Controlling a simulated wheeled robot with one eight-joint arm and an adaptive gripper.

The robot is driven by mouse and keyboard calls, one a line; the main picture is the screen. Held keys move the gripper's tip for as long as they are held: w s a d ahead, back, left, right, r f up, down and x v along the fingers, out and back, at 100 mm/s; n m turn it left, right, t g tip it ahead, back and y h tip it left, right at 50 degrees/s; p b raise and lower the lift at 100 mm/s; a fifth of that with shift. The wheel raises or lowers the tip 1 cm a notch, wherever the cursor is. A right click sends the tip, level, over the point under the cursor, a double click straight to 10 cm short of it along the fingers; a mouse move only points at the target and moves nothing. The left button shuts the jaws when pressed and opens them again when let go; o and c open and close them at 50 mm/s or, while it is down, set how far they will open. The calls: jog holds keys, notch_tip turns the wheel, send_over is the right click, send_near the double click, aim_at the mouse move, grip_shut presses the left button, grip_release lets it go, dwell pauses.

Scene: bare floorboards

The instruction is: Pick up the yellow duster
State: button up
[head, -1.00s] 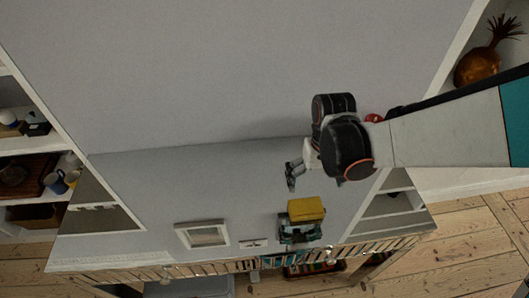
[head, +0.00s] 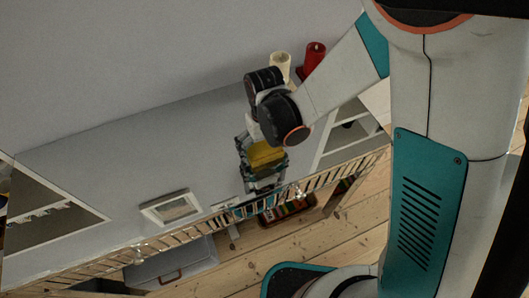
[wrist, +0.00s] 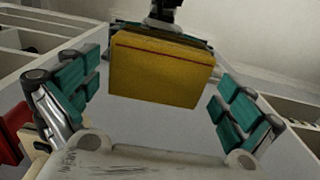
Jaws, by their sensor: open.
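The yellow duster (head: 267,155) is a yellow block on the grey desk-like top, near its front edge. In the wrist view the duster (wrist: 162,68) fills the upper middle, between the spread fingers. My gripper (wrist: 160,97) is open, with teal finger pads on either side of the duster and visible gaps between. In the head view my gripper (head: 254,150) is over the duster and hides part of it. I cannot tell the exact height of the fingers over the surface.
A dark and teal object (head: 265,184) stands right against the duster. A cream candle (head: 280,64) and a red candle (head: 313,58) stand behind my arm. A small white frame (head: 171,208) lies to the left. A slatted rail (head: 120,254) runs along the front edge.

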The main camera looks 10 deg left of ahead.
aim_at(264, 148)
jog(key=c, duration=0.8)
jog(key=shift+c, duration=0.2)
notch_tip(264, 148, up, 20)
jog(key=p, duration=1.3)
jog(key=shift+o, duration=0.4)
